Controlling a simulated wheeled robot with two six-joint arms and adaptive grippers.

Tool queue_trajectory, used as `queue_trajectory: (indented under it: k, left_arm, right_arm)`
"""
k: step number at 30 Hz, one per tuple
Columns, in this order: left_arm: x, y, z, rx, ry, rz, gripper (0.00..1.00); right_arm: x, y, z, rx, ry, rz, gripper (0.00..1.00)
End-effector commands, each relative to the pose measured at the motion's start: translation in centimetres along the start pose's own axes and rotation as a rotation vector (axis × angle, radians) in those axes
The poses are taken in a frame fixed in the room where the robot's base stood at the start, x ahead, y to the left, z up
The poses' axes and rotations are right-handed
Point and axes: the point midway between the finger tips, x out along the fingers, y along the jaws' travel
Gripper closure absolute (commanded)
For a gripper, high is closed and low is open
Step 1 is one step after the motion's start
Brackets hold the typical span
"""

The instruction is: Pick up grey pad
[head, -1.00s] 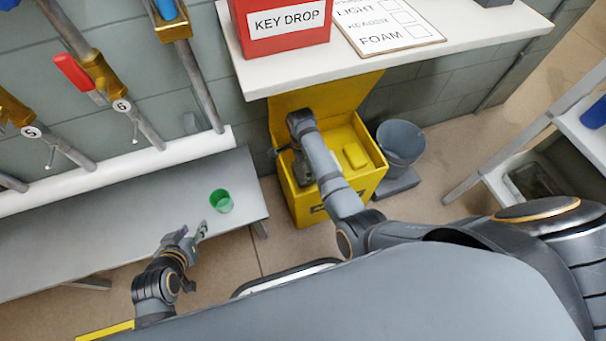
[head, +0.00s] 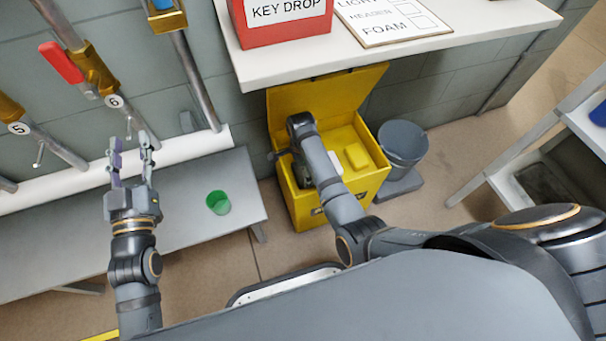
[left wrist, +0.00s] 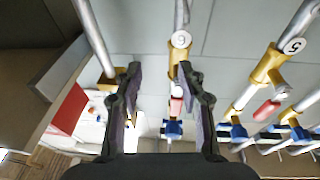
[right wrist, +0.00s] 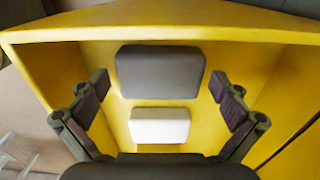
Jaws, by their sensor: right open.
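The grey pad (right wrist: 160,72) lies flat in the yellow box (right wrist: 225,42), as seen in the right wrist view. A white pad (right wrist: 160,126) lies beside it, closer to my palm. My right gripper (right wrist: 160,98) is open, with one finger on each side of the pads and nothing between its fingertips. In the head view my right arm reaches into the yellow box (head: 345,200), and the arm hides the grey pad. My left gripper (head: 131,150) is open and empty, raised over the bench in front of the valve pipes.
A yellow pad (head: 356,156) lies in the box's right part. The box lid stands open under a white shelf (head: 440,45). A grey bucket (head: 402,145) stands right of the box. A green cup (head: 218,202) stands on the grey bench (head: 180,215).

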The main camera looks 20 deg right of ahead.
Motion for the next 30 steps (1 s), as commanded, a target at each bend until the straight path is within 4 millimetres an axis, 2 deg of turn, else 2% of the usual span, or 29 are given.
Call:
queue_trajectory:
  k: [3, 9, 12, 18, 27, 30]
  left_arm:
    - [0.3, 0.0, -2.8, 0.010, 0.120, 0.001, 0.60]
    - [0.2, 0.1, -6.3, 0.021, 0.263, 0.004, 0.60]
    - [0.1, 0.1, -7.0, 0.023, 0.289, 0.004, 0.60]
    - [0.1, 0.1, -7.1, 0.023, 0.291, 0.004, 0.60]
    - [0.1, 0.1, -7.0, 0.023, 0.290, 0.004, 0.60]
    - [0.1, 0.1, -7.0, 0.023, 0.290, 0.004, 0.60]
  right_arm:
    - [0.4, 0.0, 0.0, 0.000, 0.000, 0.000, 0.00]
    - [0.6, 0.0, 0.0, 0.000, 0.000, 0.001, 0.00]
    - [0.6, 0.0, 0.0, 0.000, 0.000, 0.001, 0.00]
    - [0.6, 0.0, 0.0, 0.000, 0.000, 0.000, 0.00]
    - [0.6, 0.0, 0.0, 0.000, 0.000, 0.001, 0.39]
    - [0.6, 0.0, 0.0, 0.000, 0.000, 0.000, 0.40]
